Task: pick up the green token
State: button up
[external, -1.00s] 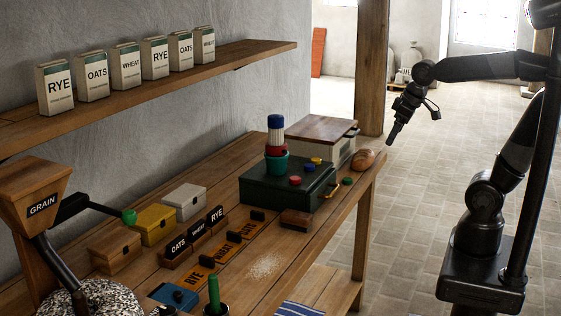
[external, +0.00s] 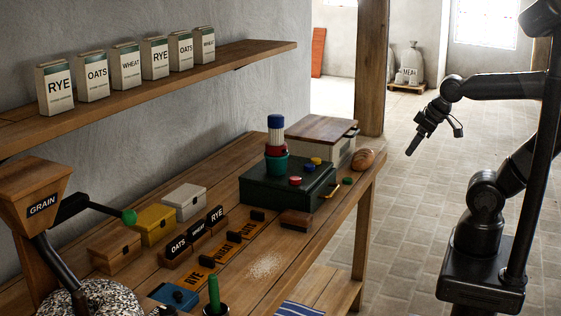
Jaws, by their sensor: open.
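The green token (external: 347,181) is a small round disc. It lies on the wooden workbench near its right end, just right of the dark green box and in front of the bread loaf. My gripper (external: 410,152) hangs in the air past the bench's right end, up and to the right of the token, pointing down and left. It is empty and well apart from the token. The gap between its fingers is too small to make out from here.
The dark green box (external: 262,187) carries a red token (external: 295,181), a yellow token (external: 316,161) and a stack of cups. A bread loaf (external: 363,160) and a wooden-lidded box (external: 345,149) stand behind the green token. A brown block (external: 296,220) lies in front of the box.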

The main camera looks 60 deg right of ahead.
jog(key=shift+c, duration=0.4)
jog(key=m+g+h, duration=0.1)
jog(key=m, duration=0.2)
send_over(349, 179)
jog(key=s, duration=0.2)
jog(key=f, duration=1.8)
jog(key=shift+a+f, duration=0.2)
jog(key=shift+a, duration=0.15)
jog(key=shift+s+x, duration=0.2)
jog(key=shift+x, duration=1.2)
jog(key=shift+s+x, duration=0.2)
jog(key=shift+x, duration=1.15)
jog(key=shift+f, duration=0.15)
jog(key=c, duration=1.1)
